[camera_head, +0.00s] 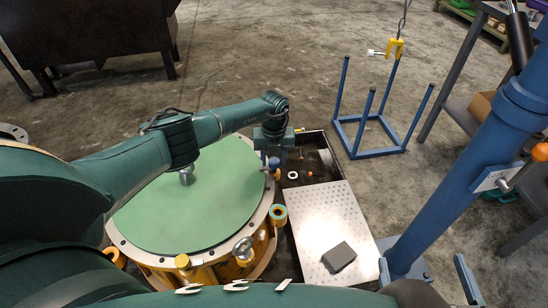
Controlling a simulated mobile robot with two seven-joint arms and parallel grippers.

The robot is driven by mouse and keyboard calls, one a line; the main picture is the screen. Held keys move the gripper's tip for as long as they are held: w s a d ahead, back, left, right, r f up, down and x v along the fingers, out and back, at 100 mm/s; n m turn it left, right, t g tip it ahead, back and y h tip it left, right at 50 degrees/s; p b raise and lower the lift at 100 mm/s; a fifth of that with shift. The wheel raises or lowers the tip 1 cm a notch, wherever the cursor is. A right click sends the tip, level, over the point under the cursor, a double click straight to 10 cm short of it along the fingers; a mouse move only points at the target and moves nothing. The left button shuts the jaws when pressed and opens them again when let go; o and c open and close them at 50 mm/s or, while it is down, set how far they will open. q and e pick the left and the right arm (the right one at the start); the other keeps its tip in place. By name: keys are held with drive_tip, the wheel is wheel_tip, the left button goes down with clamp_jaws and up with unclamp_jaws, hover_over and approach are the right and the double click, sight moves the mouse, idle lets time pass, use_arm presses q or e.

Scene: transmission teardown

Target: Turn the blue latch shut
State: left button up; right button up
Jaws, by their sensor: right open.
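My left gripper (273,165) points down at the right rim of the big round housing with the green top (185,215). A small blue part (275,162), which looks like the blue latch, shows at its fingertips. The fingers partly cover it, so I cannot tell how far it is turned or whether they touch it. The gap between these fingers is too small to judge. My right gripper (424,268) is at the bottom right, its two fingers spread apart with nothing between them. It is well away from the housing.
A dark tray (322,140) with small parts and a perforated plate (315,210) bearing a dark block (339,257) lie right of the housing. A thick blue column (455,160) stands at right. A blue post frame (367,150) stands behind on open floor.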

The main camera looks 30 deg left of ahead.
sight(274, 161)
use_arm(q)
drive_tip(key=shift+o, duration=0.9)
drive_tip(key=shift+r, duration=0.25)
wheel_tip(274, 161, up, 13)
drive_tip(key=p, duration=0.4)
drive_tip(key=shift+f+p, duration=0.15)
drive_tip(key=shift+p, duration=0.25)
use_arm(e)
drive_tip(key=shift+s+d+r+m+g+h, duration=0.15)
drive_tip(key=shift+s+d+m+g+h, duration=0.2)
drive_tip(key=shift+g, duration=0.4)
drive_tip(key=shift+s+d+r+m+g+h, duration=0.1)
drive_tip(key=shift+s+d+m+g+h, duration=0.1)
drive_tip(key=shift+s+m+g+h, duration=0.4)
drive_tip(key=shift+w+n, duration=0.25)
drive_tip(key=shift+w, duration=0.05)
